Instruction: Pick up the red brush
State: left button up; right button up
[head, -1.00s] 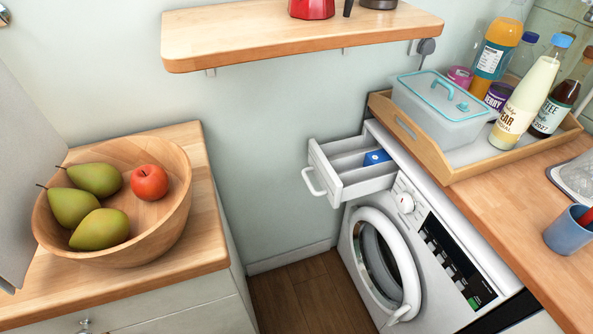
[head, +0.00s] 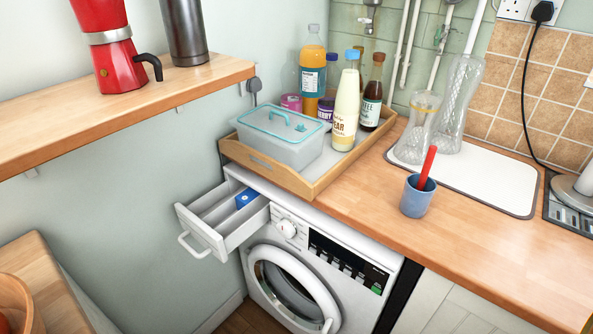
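The red brush (head: 427,167) stands in a blue cup (head: 416,196) on the wooden worktop, right of the wooden tray. Only its red handle shows, sticking up and leaning a little to the right; its lower part is hidden inside the cup. Neither of my grippers is in view.
The wooden tray (head: 308,196) holds a lidded box (head: 279,137) and several bottles. Two glass vessels stand on a white mat (head: 490,187) behind the cup. The worktop (head: 500,255) right of the cup is clear.

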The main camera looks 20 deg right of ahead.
aim_at(432, 149)
jog(key=z, duration=1.6)
